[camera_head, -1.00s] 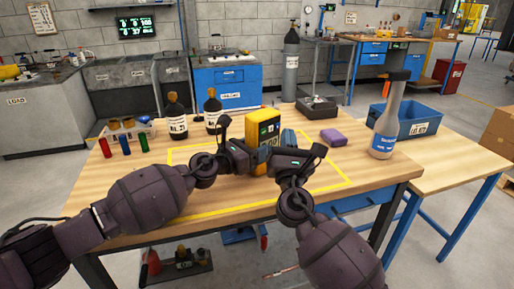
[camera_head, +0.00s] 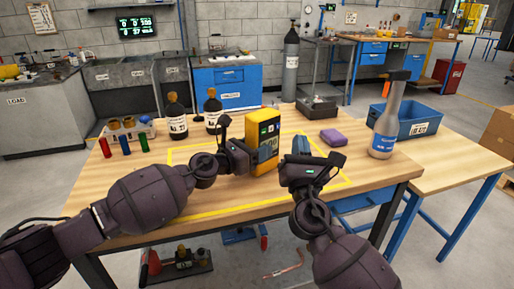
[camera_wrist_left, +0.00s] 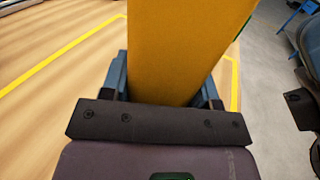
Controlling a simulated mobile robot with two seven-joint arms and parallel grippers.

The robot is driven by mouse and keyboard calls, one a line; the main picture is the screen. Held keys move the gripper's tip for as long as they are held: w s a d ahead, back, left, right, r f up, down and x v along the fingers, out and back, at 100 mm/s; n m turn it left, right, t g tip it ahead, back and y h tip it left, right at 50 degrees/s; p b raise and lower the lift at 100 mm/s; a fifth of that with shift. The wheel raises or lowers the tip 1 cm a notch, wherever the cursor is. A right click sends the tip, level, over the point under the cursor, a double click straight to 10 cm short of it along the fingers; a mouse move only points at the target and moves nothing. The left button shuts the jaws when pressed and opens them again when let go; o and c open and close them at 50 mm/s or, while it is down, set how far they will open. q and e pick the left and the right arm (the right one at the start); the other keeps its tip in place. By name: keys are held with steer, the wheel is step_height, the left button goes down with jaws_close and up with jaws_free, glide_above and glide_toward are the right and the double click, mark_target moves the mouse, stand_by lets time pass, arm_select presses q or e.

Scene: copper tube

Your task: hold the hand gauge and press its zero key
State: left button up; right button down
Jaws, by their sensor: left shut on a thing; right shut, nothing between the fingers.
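The yellow hand gauge (camera_head: 262,145) stands upright over the wooden table, with a dark face and a lit display. My left gripper (camera_head: 248,152) is shut on it from the left side. In the left wrist view the gauge's yellow body (camera_wrist_left: 180,50) sits between the blue fingers of my left gripper (camera_wrist_left: 165,85). My right gripper (camera_head: 300,147) is shut and empty, to the right of the gauge with a gap between them. The zero key is too small to make out. Whether the gauge's base touches the table cannot be told.
On the wooden table (camera_head: 130,190), a yellow taped outline surrounds the gauge. Brown bottles (camera_head: 176,118) and colored tubes (camera_head: 125,145) stand at left. A purple block (camera_head: 333,137), a grey bottle (camera_head: 385,125) and a blue bin (camera_head: 418,120) are at right.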

arm_select(q)
steer(key=o, duration=1.3)
